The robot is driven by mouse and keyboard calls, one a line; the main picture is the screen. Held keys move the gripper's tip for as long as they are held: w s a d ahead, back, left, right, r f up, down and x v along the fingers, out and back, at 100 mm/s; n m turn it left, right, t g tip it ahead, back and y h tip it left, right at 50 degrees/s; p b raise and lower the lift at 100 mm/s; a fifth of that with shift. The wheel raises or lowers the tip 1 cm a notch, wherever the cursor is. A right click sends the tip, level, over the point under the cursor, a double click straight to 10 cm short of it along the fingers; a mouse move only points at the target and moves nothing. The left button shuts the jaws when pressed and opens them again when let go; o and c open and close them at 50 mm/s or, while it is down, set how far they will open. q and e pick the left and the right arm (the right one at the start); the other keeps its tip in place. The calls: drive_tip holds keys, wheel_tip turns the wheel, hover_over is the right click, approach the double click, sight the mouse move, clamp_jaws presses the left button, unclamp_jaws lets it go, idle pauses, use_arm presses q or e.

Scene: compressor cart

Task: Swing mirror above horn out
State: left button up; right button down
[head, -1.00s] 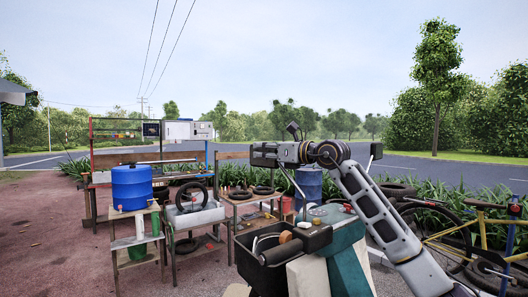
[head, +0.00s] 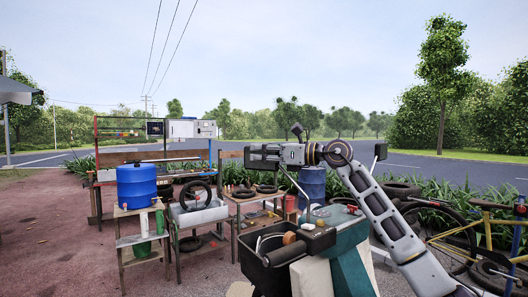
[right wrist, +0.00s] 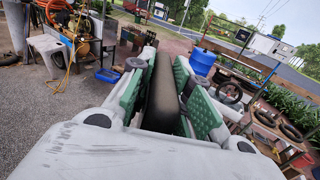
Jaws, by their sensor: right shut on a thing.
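My right gripper (head: 263,156) is shut on a dark mirror, held between its two fingers at the top of a thin stem (head: 294,184). In the right wrist view, the mirror (right wrist: 163,92) is a long dark rounded body between the green finger pads (right wrist: 165,72). The stem rises, leaning left, from the handlebar area of a teal and cream vehicle (head: 345,262). A second mirror (head: 380,152) stands free on its own stem at the right, behind my arm. I cannot clearly pick out the horn. My left gripper is not in view.
A black front basket (head: 255,272) and a dark handlebar grip (head: 284,254) lie below the gripper. A blue drum (head: 137,187) stands on a wooden stand at the left. A bicycle (head: 485,235) is at the right. The air around the mirror looks clear.

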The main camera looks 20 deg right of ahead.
drive_tip(key=shift+s+a+n+g+y+p, duration=0.3)
drive_tip(key=shift+s+a+n+g+y, duration=0.45)
drive_tip(key=shift+s+n+g+y, duration=0.4)
drive_tip(key=s+a+n+g+y+p, duration=0.1)
drive_tip(key=s+n+g+p, duration=0.1)
drive_tip(key=s+n+g, duration=0.6)
drive_tip(key=shift+s+a+g, duration=0.25)
drive_tip(key=shift+s+g, duration=0.7)
drive_tip(key=shift+g, duration=1.5)
drive_tip(key=c, duration=1.3)
unclamp_jaws()
drive_tip(key=shift+d, duration=0.15)
